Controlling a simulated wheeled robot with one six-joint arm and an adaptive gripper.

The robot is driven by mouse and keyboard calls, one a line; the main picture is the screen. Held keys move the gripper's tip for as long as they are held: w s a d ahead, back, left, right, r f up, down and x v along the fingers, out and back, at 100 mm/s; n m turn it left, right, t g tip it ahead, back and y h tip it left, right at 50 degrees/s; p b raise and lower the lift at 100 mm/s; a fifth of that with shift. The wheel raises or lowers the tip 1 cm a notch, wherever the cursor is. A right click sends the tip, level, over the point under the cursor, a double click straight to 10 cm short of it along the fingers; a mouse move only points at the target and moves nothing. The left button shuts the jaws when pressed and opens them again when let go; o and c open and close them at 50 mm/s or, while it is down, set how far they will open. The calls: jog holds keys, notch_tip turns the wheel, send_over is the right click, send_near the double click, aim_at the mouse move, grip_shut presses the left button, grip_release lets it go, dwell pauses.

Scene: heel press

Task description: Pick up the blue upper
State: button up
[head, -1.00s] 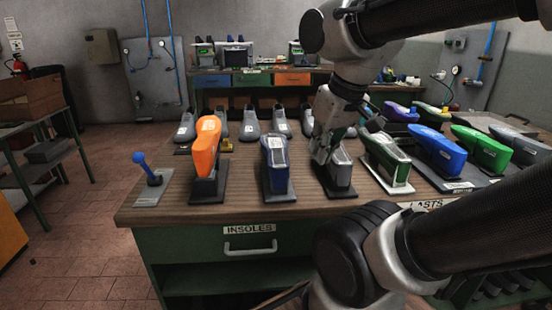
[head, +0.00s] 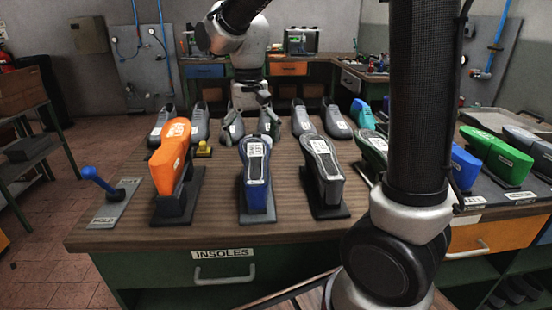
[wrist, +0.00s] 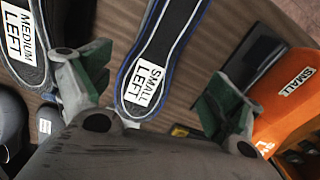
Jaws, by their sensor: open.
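A dark blue upper (head: 257,188) stands sole-up on a black stand, second from left in the front row of the bench. Its sole has a white label reading SMALL LEFT, and it also shows in the wrist view (wrist: 158,60) between my fingers. My gripper (head: 261,122) is open and empty behind this upper's far end. In the wrist view my gripper (wrist: 150,90) has its two green-padded fingers spread to either side of the upper, apart from it.
Behind are several grey shoes (head: 336,122) and a small yellow object (head: 204,149). A blue-handled lever (head: 100,182) is at the left edge.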

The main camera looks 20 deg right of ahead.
aim_at(256, 159)
jog(key=shift+w+d+r+m, duration=0.1)
jog(key=shift+r+m, duration=0.3)
jog(key=shift+f+m, duration=0.1)
jog(key=shift+m, duration=0.2)
jog(key=shift+f, duration=0.25)
jog(key=f, duration=0.7)
jog(key=shift+s+d+f, duration=0.15)
jog(key=shift+s+d, duration=0.1)
jog(key=shift+s, duration=0.15)
jog(key=c, duration=1.2)
